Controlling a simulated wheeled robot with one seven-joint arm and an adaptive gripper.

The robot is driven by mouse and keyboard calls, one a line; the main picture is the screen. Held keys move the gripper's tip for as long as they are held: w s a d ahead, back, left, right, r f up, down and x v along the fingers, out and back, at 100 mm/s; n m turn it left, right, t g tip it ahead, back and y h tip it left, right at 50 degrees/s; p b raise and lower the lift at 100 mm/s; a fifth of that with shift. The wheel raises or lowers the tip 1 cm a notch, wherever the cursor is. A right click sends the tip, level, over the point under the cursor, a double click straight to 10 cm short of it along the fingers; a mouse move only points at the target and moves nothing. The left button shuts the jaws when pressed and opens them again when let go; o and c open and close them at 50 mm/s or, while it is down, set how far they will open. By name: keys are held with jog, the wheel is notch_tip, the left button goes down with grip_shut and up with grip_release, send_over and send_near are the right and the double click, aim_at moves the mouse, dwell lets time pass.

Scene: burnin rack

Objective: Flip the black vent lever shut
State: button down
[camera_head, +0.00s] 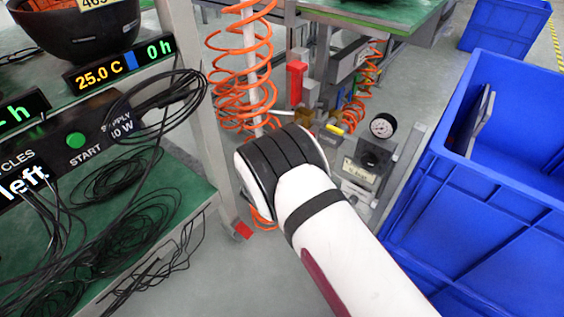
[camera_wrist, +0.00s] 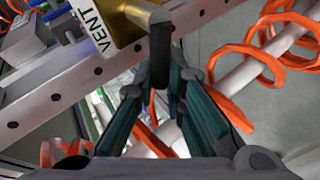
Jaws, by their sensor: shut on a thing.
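The black vent lever (camera_wrist: 160,48) hangs down in the wrist view from a brass valve body (camera_wrist: 128,22). A white label reading VENT (camera_wrist: 97,30) is beside the valve. My gripper (camera_wrist: 160,84) is below the valve, its two greenish fingers on either side of the lever's lower end and shut on it. The exact contact is partly hidden by the fingers. In the head view my white arm covers the gripper and the lever.
Orange coiled hoses (camera_head: 240,70) hang close by around a pale post. A pressure gauge (camera_head: 383,125) stands behind my arm. A blue crate (camera_head: 490,200) is at right. A green bench with black cables (camera_head: 130,215) is at left. A perforated metal rail (camera_wrist: 60,98) runs behind the valve.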

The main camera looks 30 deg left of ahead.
jog(key=shift+s+f+n+g+h, duration=0.1)
jog(key=shift+f+n+g+h, duration=0.2)
jog(key=shift+f+n+h, duration=0.5)
jog(key=c, duration=1.6)
grip_release()
jog(key=shift+c, duration=0.2)
jog(key=shift+r, duration=0.1)
jog(key=shift+s+r, duration=0.15)
jog(key=shift+r, duration=0.05)
jog(key=v, duration=1.1)
jog(key=shift+s+a, duration=0.2)
jog(key=shift+s, duration=0.05)
